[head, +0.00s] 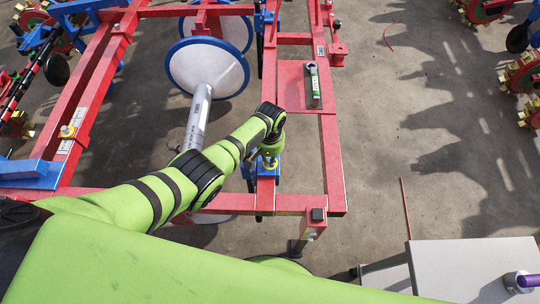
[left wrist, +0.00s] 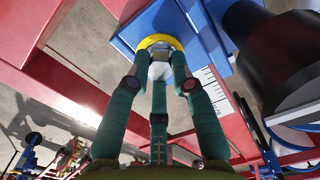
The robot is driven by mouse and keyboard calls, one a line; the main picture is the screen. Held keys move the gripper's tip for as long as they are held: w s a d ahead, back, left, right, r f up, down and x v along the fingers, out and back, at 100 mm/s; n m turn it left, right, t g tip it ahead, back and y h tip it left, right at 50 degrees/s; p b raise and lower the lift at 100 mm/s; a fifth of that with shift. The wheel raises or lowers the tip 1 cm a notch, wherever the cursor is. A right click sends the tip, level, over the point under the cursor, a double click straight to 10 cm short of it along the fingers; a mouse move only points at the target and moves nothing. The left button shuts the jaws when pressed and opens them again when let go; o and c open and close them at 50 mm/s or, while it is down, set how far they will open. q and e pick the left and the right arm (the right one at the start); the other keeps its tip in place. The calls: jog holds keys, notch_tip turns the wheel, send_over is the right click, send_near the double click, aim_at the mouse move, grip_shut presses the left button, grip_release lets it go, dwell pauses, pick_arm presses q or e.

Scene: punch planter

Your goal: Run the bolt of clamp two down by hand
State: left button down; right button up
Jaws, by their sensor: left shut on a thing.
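My left gripper (head: 269,160) reaches down from the left to a blue clamp (head: 265,172) on a red frame beam. In the left wrist view, its teal fingers (left wrist: 160,76) are closed around a pale metal bolt head (left wrist: 159,70). The bolt stands at a yellow ring (left wrist: 157,42) on the blue clamp plate (left wrist: 128,40). The fingers hide much of the bolt, and its thread is not visible. No clamp number is readable. My right gripper is not in view.
A grey tabletop (head: 470,270) with a purple-handled item (head: 524,281) is at lower right.

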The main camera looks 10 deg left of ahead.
pick_arm(q)
jog(key=m, duration=0.4)
jog(key=shift+m, duration=0.3)
jog(key=m, duration=0.3)
jog(key=shift+d+m, duration=0.1)
jog(key=shift+m, duration=0.3)
jog(key=m, duration=0.4)
jog(key=shift+s+d, duration=0.1)
jog(key=shift+d, duration=0.1)
jog(key=shift+s+d+f+m, duration=0.1)
jog(key=shift+m, duration=1)
jog(key=shift+s+d+m, duration=0.1)
jog(key=shift+m, duration=1)
jog(key=c, duration=1.1)
grip_release()
jog(key=shift+w, duration=0.1)
jog(key=shift+a, duration=0.15)
